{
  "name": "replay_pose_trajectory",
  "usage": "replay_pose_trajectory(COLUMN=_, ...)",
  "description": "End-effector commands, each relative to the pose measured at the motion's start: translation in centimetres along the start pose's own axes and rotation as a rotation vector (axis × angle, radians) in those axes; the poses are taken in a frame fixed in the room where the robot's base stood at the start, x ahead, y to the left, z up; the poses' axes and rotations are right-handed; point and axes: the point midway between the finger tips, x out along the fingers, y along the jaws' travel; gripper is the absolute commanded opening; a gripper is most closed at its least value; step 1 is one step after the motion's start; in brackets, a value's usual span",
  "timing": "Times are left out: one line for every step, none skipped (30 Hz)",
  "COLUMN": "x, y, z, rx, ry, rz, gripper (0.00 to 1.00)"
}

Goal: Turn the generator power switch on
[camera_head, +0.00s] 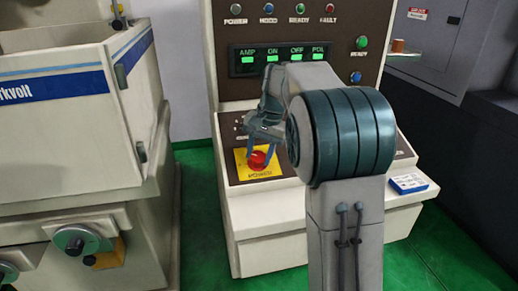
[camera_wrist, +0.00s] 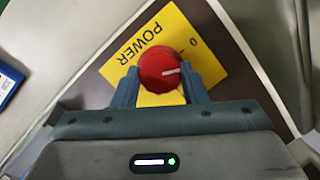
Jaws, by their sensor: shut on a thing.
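The generator power switch is a red round knob (camera_wrist: 158,70) on a yellow plate (camera_wrist: 205,50) lettered POWER, with a 0 mark near one corner. In the wrist view the plate appears turned over, and the knob's short white pointer line aims roughly right, below the 0. In the head view the red knob (camera_head: 258,160) sits on the sloping front of the generator console (camera_head: 235,192). My gripper (camera_wrist: 160,88) has one finger on each side of the knob and is shut on it. In the head view my gripper (camera_head: 264,138) reaches down to the knob from above, partly hidden by my arm.
Above the knob is a display panel (camera_head: 280,58) with green labels, and a row of lamps above that. A white-and-blue box (camera_head: 408,183) lies on the console's right side. A cream machine (camera_head: 75,110) stands to the left. Green floor shows around the console.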

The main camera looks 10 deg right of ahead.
Motion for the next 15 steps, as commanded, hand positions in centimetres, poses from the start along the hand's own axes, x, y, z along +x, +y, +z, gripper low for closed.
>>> replay_pose_trajectory(x=-0.25, y=0.1, z=-0.03, rx=0.045, ry=0.002, rz=-0.016, gripper=0.17)
replay_pose_trajectory(x=-0.24, y=0.13, z=-0.04, rx=0.072, ry=0.002, rz=-0.026, gripper=0.17)
replay_pose_trajectory(x=-0.25, y=0.13, z=-0.05, rx=0.108, ry=0.003, rz=-0.04, gripper=0.17)
replay_pose_trajectory(x=-0.25, y=0.16, z=-0.04, rx=0.134, ry=0.003, rz=-0.049, gripper=0.17)
replay_pose_trajectory(x=-0.23, y=0.21, z=-0.03, rx=0.162, ry=0.002, rz=-0.058, gripper=0.17)
replay_pose_trajectory(x=-0.24, y=0.23, z=-0.04, rx=0.198, ry=0.003, rz=-0.072, gripper=0.17)
replay_pose_trajectory(x=-0.25, y=0.25, z=-0.04, rx=0.224, ry=0.004, rz=-0.082, gripper=0.17)
replay_pose_trajectory(x=-0.24, y=0.29, z=-0.03, rx=0.251, ry=0.003, rz=-0.091, gripper=0.17)
replay_pose_trajectory(x=-0.21, y=0.3, z=-0.02, rx=0.287, ry=0.003, rz=-0.105, gripper=0.17)
replay_pose_trajectory(x=-0.21, y=0.32, z=-0.03, rx=0.313, ry=0.003, rz=-0.114, gripper=0.17)
replay_pose_trajectory(x=-0.2, y=0.35, z=-0.01, rx=0.34, ry=0.003, rz=-0.123, gripper=0.17)
replay_pose_trajectory(x=-0.17, y=0.36, z=0.0, rx=0.376, ry=0.003, rz=-0.137, gripper=0.17)
replay_pose_trajectory(x=-0.17, y=0.38, z=0.02, rx=0.402, ry=0.003, rz=-0.146, gripper=0.17)
replay_pose_trajectory(x=-0.18, y=0.4, z=0.03, rx=0.429, ry=0.003, rz=-0.156, gripper=0.17)
replay_pose_trajectory(x=-0.18, y=0.41, z=0.05, rx=0.465, ry=0.004, rz=-0.169, gripper=0.17)
